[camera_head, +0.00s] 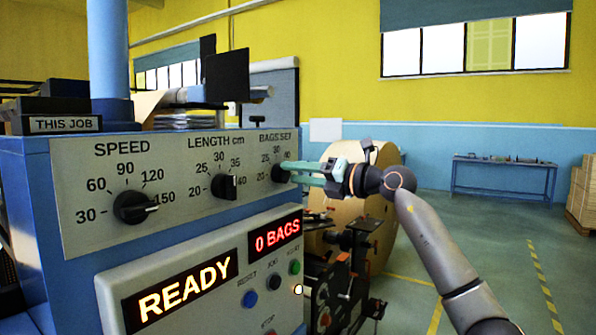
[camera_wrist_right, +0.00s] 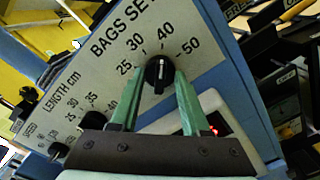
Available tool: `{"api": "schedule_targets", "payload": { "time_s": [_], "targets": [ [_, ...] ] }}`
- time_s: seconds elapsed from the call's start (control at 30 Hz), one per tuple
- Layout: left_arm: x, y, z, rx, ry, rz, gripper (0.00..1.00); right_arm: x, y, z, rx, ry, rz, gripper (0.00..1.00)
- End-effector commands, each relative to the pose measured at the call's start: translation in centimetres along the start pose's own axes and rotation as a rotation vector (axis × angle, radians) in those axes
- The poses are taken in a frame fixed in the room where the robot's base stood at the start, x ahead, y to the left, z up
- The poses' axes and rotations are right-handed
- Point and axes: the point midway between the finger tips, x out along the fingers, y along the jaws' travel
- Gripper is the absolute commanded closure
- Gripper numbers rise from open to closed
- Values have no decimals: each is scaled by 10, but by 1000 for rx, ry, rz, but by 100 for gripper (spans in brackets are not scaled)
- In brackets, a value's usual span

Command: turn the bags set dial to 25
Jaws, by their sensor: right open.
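The bags set dial (camera_head: 279,174) is a black round knob at the right end of the control panel's upper row. In the right wrist view the dial (camera_wrist_right: 158,77) shows a white pointer line directed up, close to the 40 mark. The 25 mark (camera_wrist_right: 123,68) is to the left of the knob. My right gripper (camera_head: 291,171) reaches in from the right at the dial. Its two green fingers (camera_wrist_right: 160,88) are open, one on each side of the knob; I cannot tell whether they touch it. My left gripper is out of view.
The length dial (camera_head: 224,187) and speed dial (camera_head: 134,207) are left of the bags set dial on the same panel. Below are a READY display (camera_head: 182,290), a 0 BAGS display (camera_head: 276,238) and several buttons. A large kraft roll (camera_head: 372,235) stands behind my right arm.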

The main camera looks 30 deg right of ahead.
Motion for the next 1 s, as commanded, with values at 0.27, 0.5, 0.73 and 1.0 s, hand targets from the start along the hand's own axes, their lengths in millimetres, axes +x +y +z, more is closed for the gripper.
{"api": "schedule_targets", "payload": {
  "time_s": [0.27,0.5,0.73,1.0],
  "targets": [
    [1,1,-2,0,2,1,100,0,0,0,0,0,0,60],
    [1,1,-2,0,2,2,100,0,0,0,1,0,0,88],
    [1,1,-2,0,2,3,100,0,0,0,1,0,0,100],
    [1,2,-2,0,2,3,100,0,0,0,1,0,0,100]
  ]
}}
